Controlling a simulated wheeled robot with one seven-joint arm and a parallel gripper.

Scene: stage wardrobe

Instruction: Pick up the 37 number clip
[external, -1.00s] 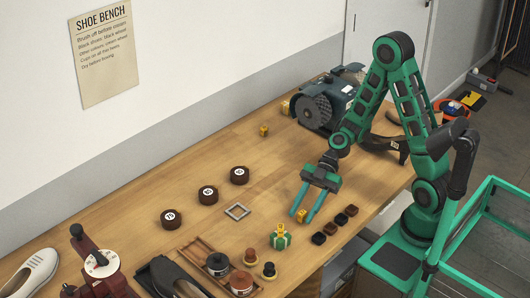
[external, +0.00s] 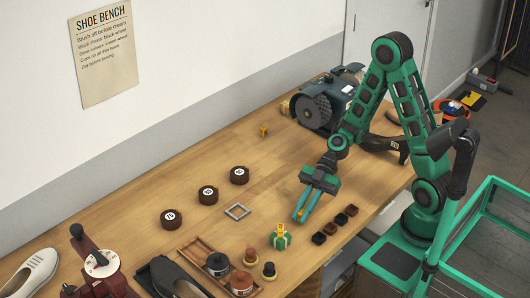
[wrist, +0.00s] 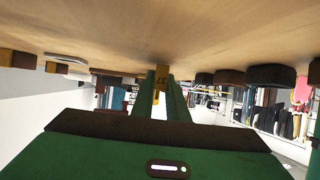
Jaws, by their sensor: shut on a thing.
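The 37 number clip is a small yellow block (wrist: 162,76) with dark digits, seen between my fingertips in the wrist view. My gripper (external: 303,215) is shut on it, its green fingers slanting down close to the wooden bench. In the external view only a little yellow of the clip (external: 300,212) shows between the fingers. In the wrist view my gripper (wrist: 165,88) shows the fingers close together, one on each side of the clip. I cannot tell whether the clip still touches the bench.
Several dark blocks (external: 335,224) stand in a row just right of my fingers. Numbered brown discs (external: 208,194) and another yellow clip (external: 263,131) stand farther back.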

